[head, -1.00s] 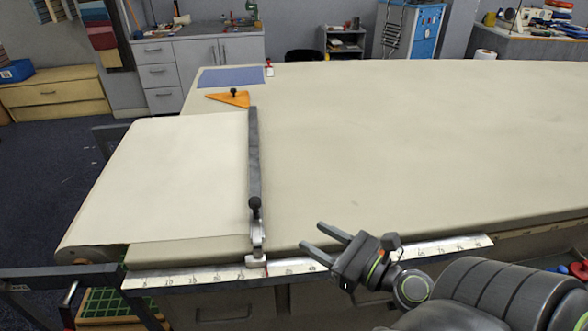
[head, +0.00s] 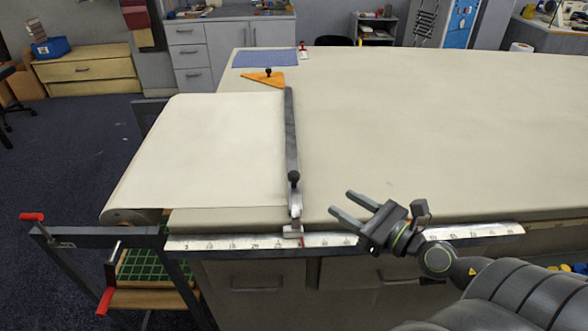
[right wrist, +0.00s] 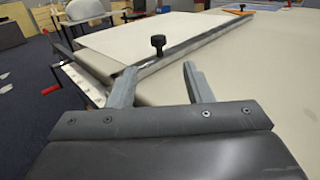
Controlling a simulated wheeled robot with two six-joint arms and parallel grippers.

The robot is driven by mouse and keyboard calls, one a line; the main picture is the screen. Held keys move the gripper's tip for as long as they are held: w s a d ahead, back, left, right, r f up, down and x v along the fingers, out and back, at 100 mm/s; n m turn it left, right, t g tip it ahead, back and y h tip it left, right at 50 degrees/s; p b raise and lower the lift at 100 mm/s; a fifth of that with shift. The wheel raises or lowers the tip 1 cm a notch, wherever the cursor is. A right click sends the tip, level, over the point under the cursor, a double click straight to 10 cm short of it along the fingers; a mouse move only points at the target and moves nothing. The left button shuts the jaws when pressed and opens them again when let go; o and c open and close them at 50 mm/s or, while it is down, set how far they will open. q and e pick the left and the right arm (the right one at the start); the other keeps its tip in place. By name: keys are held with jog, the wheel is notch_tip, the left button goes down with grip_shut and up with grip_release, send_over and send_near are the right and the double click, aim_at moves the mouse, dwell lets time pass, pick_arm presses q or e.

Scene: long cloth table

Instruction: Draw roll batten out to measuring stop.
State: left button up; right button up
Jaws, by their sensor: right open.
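The batten (head: 290,135) is a long dark grey bar lying across the table, along the right edge of a pale sheet (head: 215,150) that comes off the roll (head: 125,215) at the left. A black knob (head: 293,178) stands near the batten's front end. A metal fitting (head: 294,232) at that end sits over the ruler (head: 345,239), beside a red mark. My right gripper (head: 341,203) is open and empty, right of the knob and apart from it. In the right wrist view the knob (right wrist: 158,44) shows beyond and between the open fingers (right wrist: 155,83). My left gripper is out of view.
An orange set square (head: 262,78) lies at the batten's far end, near a blue mat (head: 265,57). The cloth table (head: 430,130) is clear to the right. A frame with red handles (head: 32,216) stands at the front left.

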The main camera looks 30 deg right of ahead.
aim_at(298, 176)
jog(key=shift+w+a+r+p, duration=0.2)
jog(key=shift+w+r+p, duration=0.1)
jog(key=shift+w, duration=0.15)
jog(key=shift+p+x, duration=1.1)
jog(key=shift+p, duration=0.15)
jog(key=p+x, duration=0.2)
jog(key=x, duration=0.1)
jog(key=shift+w+a, duration=0.1)
jog(key=shift+w, duration=0.05)
jog(key=p+x, duration=0.1)
jog(key=x, duration=0.1)
jog(key=p+x, duration=0.1)
jog(key=x, duration=0.4)
jog(key=shift+w+a+f+p, duration=0.15)
jog(key=shift+w+f+p, duration=0.15)
jog(key=shift+w+p, duration=0.1)
jog(key=shift+w+a, duration=0.15)
jog(key=shift+w, duration=0.4)
jog(key=shift+c, duration=0.5)
grip_shut()
